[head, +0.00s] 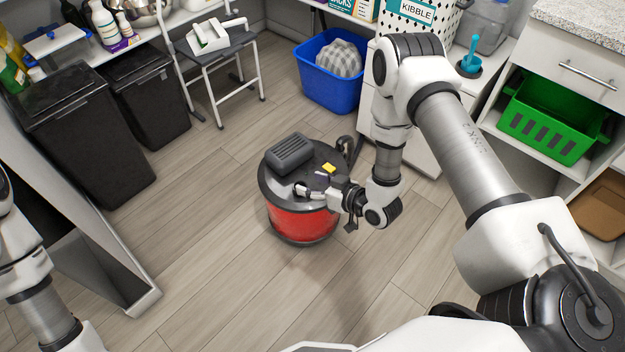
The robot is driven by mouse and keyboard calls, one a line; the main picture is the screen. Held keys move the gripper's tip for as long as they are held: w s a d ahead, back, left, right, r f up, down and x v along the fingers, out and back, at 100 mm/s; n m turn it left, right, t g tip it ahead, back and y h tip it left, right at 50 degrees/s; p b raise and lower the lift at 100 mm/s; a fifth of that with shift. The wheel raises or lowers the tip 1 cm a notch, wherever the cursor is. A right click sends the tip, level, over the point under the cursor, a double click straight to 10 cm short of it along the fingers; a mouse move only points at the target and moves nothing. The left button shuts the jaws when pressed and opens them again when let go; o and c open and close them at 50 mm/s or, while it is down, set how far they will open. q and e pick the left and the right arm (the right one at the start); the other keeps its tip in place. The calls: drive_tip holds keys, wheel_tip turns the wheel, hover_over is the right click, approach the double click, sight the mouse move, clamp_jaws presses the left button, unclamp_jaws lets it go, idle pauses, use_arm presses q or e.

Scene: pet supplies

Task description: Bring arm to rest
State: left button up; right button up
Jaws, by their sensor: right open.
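My right arm (462,150) reaches in from the right and bends down to the middle of the view. My right gripper (325,190) is open and shows just over the near right part of the black lid of a red canister vacuum (305,223). I cannot tell whether its fingers touch the lid. I see nothing held in it. My left arm (35,285) shows only in part at the lower left edge, and its gripper is out of view.
Black bins (80,140) stand at the left, near a grey step stool (222,65). A blue tub (330,88) is behind the vacuum. A green basket (548,125) sits in the right shelving. Floor (215,235) is clear left of and before the vacuum.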

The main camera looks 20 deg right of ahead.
drive_tip(key=s+a+r+g+p, duration=0.2)
drive_tip(key=s+a+r+p, duration=0.1)
drive_tip(key=r+p, duration=0.5)
drive_tip(key=s+d+f+m+g+h+p, duration=0.1)
drive_tip(key=s+g, duration=0.4)
drive_tip(key=s, duration=0.7)
drive_tip(key=s+d+f+m+g+h+p, duration=0.1)
drive_tip(key=s+d+m+g+h+p, duration=0.1)
drive_tip(key=s, duration=1)
drive_tip(key=d+g+h, duration=0.1)
drive_tip(key=g+h, duration=0.1)
drive_tip(key=g, duration=0.1)
drive_tip(key=shift+s+d+f+m+h, duration=0.3)
drive_tip(key=shift+f, duration=0.1)
drive_tip(key=shift+r, duration=0.1)
